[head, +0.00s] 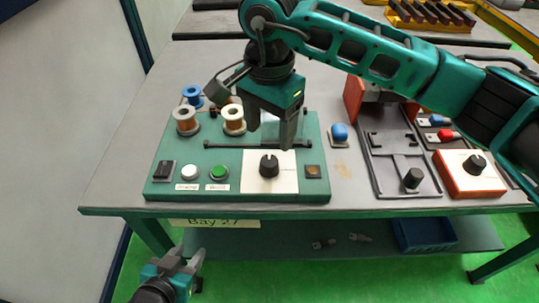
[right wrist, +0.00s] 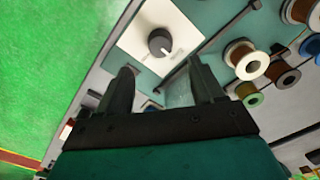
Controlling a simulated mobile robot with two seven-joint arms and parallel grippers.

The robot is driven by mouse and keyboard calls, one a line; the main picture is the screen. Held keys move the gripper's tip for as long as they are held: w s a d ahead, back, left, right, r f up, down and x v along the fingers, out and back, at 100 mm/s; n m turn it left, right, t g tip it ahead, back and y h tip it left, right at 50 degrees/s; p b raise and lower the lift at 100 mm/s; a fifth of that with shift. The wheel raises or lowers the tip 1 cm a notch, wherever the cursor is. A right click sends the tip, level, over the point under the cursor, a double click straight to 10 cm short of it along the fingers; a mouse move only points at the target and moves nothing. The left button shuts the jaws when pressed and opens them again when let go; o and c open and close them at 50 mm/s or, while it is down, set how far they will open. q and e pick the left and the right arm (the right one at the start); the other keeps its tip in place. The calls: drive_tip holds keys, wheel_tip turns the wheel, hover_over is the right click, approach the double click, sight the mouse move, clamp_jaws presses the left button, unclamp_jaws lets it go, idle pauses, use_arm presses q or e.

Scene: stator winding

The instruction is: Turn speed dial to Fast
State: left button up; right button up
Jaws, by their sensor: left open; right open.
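A black round dial (head: 269,167) sits on a white plate (head: 287,183) on the green panel. It also shows in the right wrist view (right wrist: 160,42), beyond my fingertips, with a pale pointer mark toward the lower right. Any scale lettering is too small to read. My right gripper (head: 271,140) is open and empty above and behind the dial, apart from it. In the right wrist view its fingers (right wrist: 161,75) stand apart with nothing between them. My left gripper (head: 183,260) is open and empty, low in front of the table.
The green panel (head: 165,187) also holds a white button (head: 190,172), a green button (head: 219,173), a black switch (head: 163,171) and copper spools (head: 186,121). A second black dial (head: 475,164) sits on a red box at right. A black fixture (head: 390,160) stands between.

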sight(269, 161)
wheel_tip(269, 161, down, 9)
drive_tip(key=shift+r, duration=0.2)
drive_tip(key=c, duration=1.1)
